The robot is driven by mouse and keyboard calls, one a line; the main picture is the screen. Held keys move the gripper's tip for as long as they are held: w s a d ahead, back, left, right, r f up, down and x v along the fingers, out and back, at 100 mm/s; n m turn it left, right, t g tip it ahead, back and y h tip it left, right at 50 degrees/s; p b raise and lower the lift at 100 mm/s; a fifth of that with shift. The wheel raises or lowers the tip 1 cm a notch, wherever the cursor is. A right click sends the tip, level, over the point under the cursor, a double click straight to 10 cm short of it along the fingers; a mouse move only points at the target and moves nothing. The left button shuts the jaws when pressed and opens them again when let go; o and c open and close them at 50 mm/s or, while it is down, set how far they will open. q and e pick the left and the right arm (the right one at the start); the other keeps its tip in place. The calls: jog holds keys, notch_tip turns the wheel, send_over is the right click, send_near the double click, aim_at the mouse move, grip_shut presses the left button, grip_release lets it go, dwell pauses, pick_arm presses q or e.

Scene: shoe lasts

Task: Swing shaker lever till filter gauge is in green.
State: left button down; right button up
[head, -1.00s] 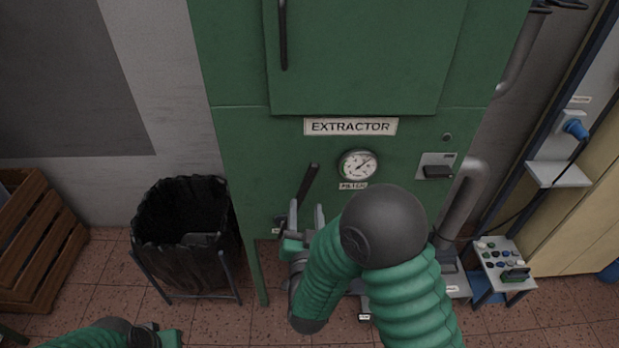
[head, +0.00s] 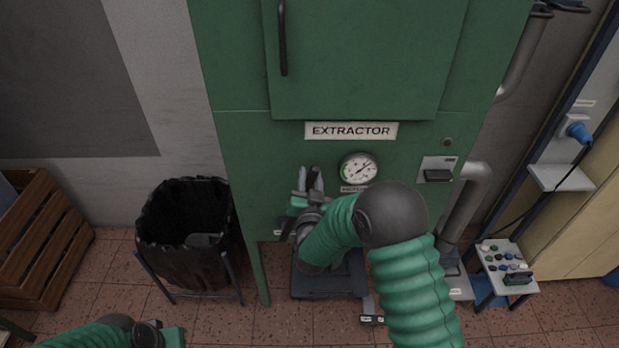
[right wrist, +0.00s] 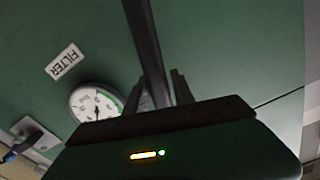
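The green extractor cabinet (head: 240,160) has a round white filter gauge (head: 358,169) on its front. The gauge has a green arc at its left, and its dark needle seems to point up and right, outside the green; it also shows in the right wrist view (right wrist: 95,103). The dark shaker lever (right wrist: 148,45) runs between the fingers of my right gripper (head: 310,181), which look closed in on it. In the head view the gripper hides most of the lever. My left gripper (head: 172,337) is at the bottom left edge, far from the lever; its fingers are unclear.
A black-lined waste bin (head: 190,245) stands left of the cabinet, with a wooden crate (head: 40,240) further left. A small stand with buttons (head: 508,265) and a grey pipe (head: 465,205) are at the right.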

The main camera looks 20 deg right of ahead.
jog(key=shift+d, duration=0.25)
jog(key=c, duration=0.5)
jog(key=shift+a, duration=0.2)
grip_shut()
jog(key=shift+f, duration=0.15)
